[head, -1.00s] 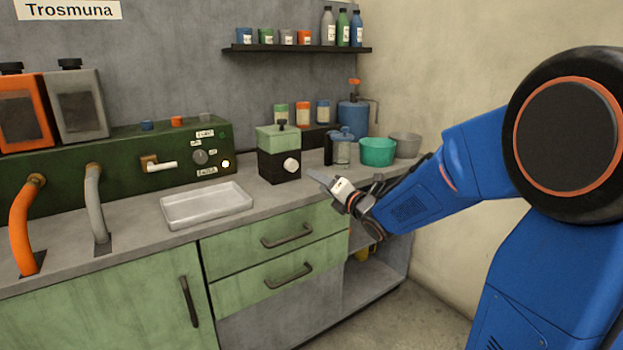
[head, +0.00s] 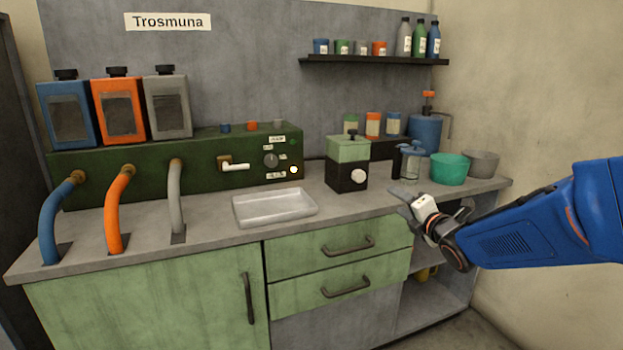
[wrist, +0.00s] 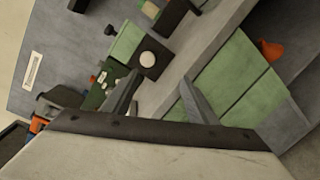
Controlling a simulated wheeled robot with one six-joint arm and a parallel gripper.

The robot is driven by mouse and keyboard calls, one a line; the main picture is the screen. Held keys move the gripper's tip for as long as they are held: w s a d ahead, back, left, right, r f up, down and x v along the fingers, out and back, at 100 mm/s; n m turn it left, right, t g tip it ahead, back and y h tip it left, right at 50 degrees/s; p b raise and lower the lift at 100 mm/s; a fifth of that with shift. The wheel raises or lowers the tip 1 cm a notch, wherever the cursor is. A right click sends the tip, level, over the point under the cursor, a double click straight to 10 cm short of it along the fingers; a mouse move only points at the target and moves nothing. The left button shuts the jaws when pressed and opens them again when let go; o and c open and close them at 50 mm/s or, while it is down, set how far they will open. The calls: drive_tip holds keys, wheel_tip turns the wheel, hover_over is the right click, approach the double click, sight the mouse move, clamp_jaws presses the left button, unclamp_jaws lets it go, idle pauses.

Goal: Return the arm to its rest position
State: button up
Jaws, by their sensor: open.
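The counter (head: 210,215) carries a white tray (head: 274,221), a teal bowl (head: 447,170), a grey bowl (head: 481,163) and a glass jar (head: 411,168). Blue, orange and grey hoses rise at the left. An open shelf bay (head: 430,310) lies below my gripper.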

drive_tip(key=s+d+f+m+g+h, duration=0.2)
drive_tip(key=s+m+g+h, duration=0.1)
drive_tip(key=s+m, duration=0.45)
drive_tip(key=s+d+f+m+g+h, duration=0.2)
drive_tip(key=s+m, duration=0.5)
drive_tip(key=s, duration=0.1)
drive_tip(key=s+a+f+m+g, duration=0.1)
drive_tip(key=s+f+m+g, duration=0.1)
drive_tip(key=s, duration=0.5)
drive_tip(key=s+a+f+m+g+y, duration=0.1)
drive_tip(key=s+f+m+g, duration=0.1)
drive_tip(key=s+m, duration=0.3)
drive_tip(key=s+a+f+m+g, duration=0.2)
drive_tip(key=s+m, duration=0.2)
drive_tip(key=s, duration=0.6)
drive_tip(key=shift+f+g, duration=0.4)
drive_tip(key=shift+s+m, duration=0.1)
drive_tip(key=shift+m, duration=0.15)
